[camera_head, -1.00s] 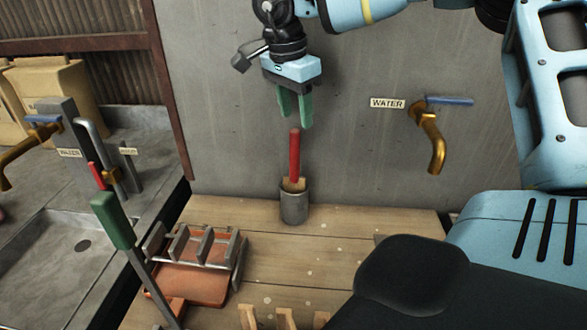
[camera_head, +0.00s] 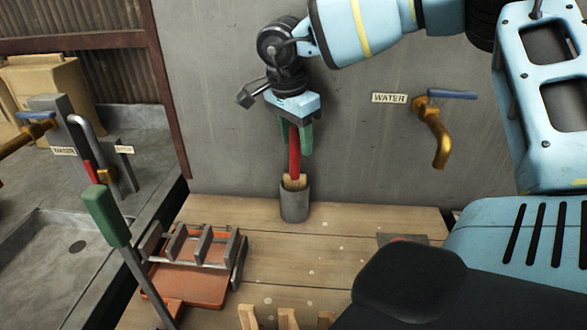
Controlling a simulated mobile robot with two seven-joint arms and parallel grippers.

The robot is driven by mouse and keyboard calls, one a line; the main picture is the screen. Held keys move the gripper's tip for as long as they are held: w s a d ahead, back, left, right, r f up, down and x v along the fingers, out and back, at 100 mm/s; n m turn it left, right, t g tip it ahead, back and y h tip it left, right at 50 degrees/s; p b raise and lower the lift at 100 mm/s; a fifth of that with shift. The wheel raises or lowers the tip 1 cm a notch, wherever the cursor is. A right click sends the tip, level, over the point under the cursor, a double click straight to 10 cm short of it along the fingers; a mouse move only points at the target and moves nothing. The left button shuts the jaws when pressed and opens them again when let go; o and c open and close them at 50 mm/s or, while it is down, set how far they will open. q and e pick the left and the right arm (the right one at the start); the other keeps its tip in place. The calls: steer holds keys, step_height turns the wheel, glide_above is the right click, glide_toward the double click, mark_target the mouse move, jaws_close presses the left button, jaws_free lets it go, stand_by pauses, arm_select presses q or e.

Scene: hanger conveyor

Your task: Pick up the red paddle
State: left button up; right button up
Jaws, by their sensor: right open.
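The red paddle (camera_head: 294,160) stands upright in a grey cylindrical holder (camera_head: 294,205) on the wooden table, near the back wall. Its red handle points up, and a tan part shows at the holder's rim. My right gripper (camera_head: 296,142) points down from above, with its green fingers around the upper part of the red handle. The fingers look open, and the handle's top is hidden by the gripper. My left gripper is not in view.
An orange tray with a metal rack (camera_head: 195,285) sits on the table (camera_head: 275,250) at left. A green-handled lever (camera_head: 106,215) rises in front of it. A brass water tap (camera_head: 437,135) juts from the wall at right. Wooden pieces (camera_head: 287,318) stand at the front edge.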

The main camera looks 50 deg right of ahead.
jaws_close()
stand_by(0.3)
